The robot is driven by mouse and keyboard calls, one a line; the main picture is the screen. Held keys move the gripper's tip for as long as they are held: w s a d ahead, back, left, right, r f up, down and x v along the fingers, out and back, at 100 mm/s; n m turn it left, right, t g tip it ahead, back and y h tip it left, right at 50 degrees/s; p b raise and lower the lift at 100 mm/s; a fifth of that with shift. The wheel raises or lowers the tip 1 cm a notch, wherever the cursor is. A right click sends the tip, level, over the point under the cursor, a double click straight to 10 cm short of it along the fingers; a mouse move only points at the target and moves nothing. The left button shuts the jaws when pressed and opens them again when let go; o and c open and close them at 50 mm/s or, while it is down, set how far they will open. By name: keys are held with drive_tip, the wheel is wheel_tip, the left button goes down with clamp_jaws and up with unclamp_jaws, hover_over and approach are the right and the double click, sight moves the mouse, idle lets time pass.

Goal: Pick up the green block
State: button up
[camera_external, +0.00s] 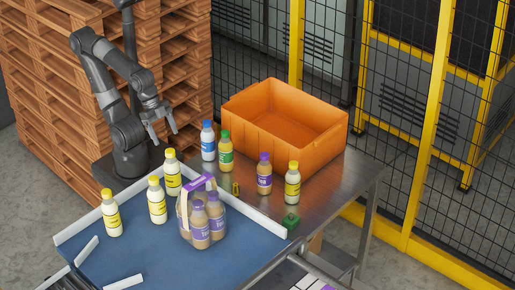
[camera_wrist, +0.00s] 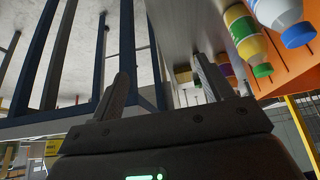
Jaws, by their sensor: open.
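The green block (camera_external: 291,221) is a small cube with a knob-like top in the external view. It sits on the metal table near the front right, beside the end of the white rail. My gripper (camera_external: 166,138) is open and empty, raised at the back left, well away from the block. In the wrist view, my gripper (camera_wrist: 162,82) shows two parted fingers with nothing held between them. I cannot make out the green block in the wrist view.
An orange crate (camera_external: 325,143) stands at the back of the table. Blue-capped (camera_external: 208,141), green-capped (camera_external: 225,151), purple-capped (camera_external: 264,173) and yellow-capped (camera_external: 292,181) bottles stand before it. A bottle carrier (camera_external: 183,210) stands on the blue conveyor (camera_external: 200,262).

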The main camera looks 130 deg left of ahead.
drive_tip(key=w+a+r, duration=0.1)
drive_tip(key=w+r, duration=0.4)
drive_tip(key=w, duration=0.7)
drive_tip(key=g, duration=0.1)
hover_over(290, 215)
drive_tip(key=s, duration=0.4)
wheel_tip(290, 215, down, 12)
drive_tip(key=shift+n, duration=0.3)
drive_tip(key=x, duration=0.5)
drive_tip(key=shift+w+r, duration=0.1)
drive_tip(key=shift+w, duration=0.1)
drive_tip(key=x, duration=0.5)
drive_tip(key=shift+s, duration=0.2)
drive_tip(key=shift+c, duration=0.2)
drive_tip(key=c, duration=1.1)
